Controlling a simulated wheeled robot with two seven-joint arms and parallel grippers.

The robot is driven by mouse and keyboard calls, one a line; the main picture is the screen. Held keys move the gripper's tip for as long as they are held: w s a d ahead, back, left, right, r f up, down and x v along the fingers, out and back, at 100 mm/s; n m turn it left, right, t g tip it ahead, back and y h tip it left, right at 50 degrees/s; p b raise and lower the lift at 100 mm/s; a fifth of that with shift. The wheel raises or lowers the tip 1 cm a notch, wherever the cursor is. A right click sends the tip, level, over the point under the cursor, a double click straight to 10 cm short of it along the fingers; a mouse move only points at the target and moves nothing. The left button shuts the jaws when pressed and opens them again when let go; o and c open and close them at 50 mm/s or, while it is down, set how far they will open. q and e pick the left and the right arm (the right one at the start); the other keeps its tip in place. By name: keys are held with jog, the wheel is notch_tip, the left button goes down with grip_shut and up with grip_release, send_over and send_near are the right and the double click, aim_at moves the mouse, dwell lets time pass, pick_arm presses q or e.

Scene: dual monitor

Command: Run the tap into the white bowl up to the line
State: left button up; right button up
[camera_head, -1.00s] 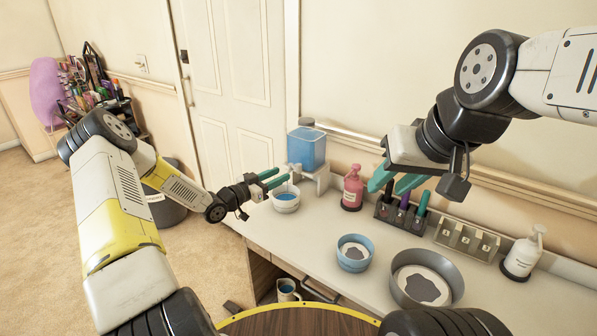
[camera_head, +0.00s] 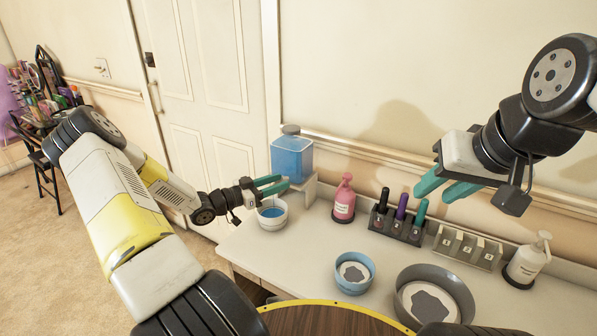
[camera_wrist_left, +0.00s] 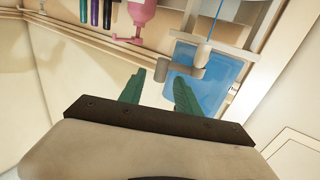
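The white bowl (camera_head: 272,224) stands at the counter's left end with blue liquid inside; I cannot make out its line. A clear tank of blue liquid (camera_head: 292,160) sits on a white stand behind it and also shows in the left wrist view (camera_wrist_left: 228,78). The grey tap (camera_wrist_left: 198,62) is on the tank, and a thin blue stream (camera_wrist_left: 215,22) runs from it. My left gripper (camera_head: 276,184) is open above the bowl. In the left wrist view its green fingers (camera_wrist_left: 160,76) are apart, with the tap's grey handle (camera_wrist_left: 162,67) between their tips. My right gripper (camera_head: 440,184) is open and empty above the counter.
A pink pump bottle (camera_head: 344,199), a rack of dark bottles (camera_head: 397,226), an empty numbered rack (camera_head: 467,248) and a white pump bottle (camera_head: 527,262) line the back. A blue bowl (camera_head: 354,274) and a grey bowl (camera_head: 434,296) stand in front.

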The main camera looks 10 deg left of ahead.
aim_at(283, 180)
pick_arm(q)
jog(key=shift+x, duration=1.65)
jog(key=shift+c, duration=0.4)
grip_shut()
jog(key=shift+w+d+r+n+t+y, duration=0.1)
jog(key=shift+w+d+n+t+y, duration=0.1)
jog(key=shift+n+t+y, duration=0.45)
jog(key=shift+w+d+n+t+y, duration=0.2)
jog(key=shift+w+n+t+y, duration=0.05)
jog(key=shift+n+t+y, duration=0.35)
jog(key=shift+w+n+t+y, duration=0.35)
jog(key=shift+n+t+y, duration=0.25)
jog(key=shift+y, duration=0.55)
